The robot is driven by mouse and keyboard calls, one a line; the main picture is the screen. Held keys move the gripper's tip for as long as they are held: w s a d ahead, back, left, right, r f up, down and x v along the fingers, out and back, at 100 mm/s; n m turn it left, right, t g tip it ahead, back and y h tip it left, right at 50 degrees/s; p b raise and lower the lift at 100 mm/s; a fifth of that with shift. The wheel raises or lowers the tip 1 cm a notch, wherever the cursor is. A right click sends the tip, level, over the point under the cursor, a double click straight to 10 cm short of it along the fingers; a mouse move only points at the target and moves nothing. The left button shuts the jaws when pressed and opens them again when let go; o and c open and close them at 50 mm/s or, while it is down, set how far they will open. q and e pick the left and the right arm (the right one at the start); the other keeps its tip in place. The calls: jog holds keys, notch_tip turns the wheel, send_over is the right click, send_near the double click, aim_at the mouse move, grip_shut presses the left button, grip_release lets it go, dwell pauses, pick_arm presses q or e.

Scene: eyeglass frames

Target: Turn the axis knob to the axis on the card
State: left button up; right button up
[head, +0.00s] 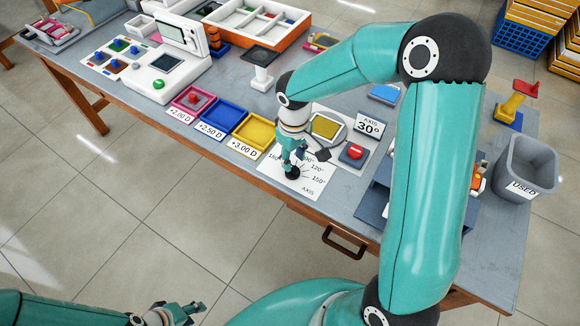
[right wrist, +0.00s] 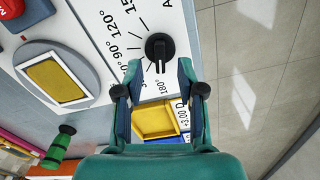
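The black axis knob (right wrist: 160,47) sits on a white dial plate (head: 312,185) printed with angle marks; it also shows in the head view (head: 291,172). In the right wrist view its bar lies roughly up and down, its lower end toward the 180° label. The card (head: 368,125) reads "AXIS 30°". My right gripper (right wrist: 158,80) is open and empty, its fingertips just short of the knob, with a gap between them; in the head view it is above the knob (head: 293,160). My left gripper (head: 190,309) looks open and empty, off the table at bottom left.
A grey device with a yellow pad (head: 326,127) and a red button (head: 354,152) stand behind the dial. Red, blue and yellow lens trays (head: 254,131) lie left of it. A grey "USED" bin (head: 530,165) stands at right. My right arm hides part of the table.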

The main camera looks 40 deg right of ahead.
aim_at(293, 169)
jog(key=shift+f, duration=2)
jog(key=shift+c, duration=0.3)
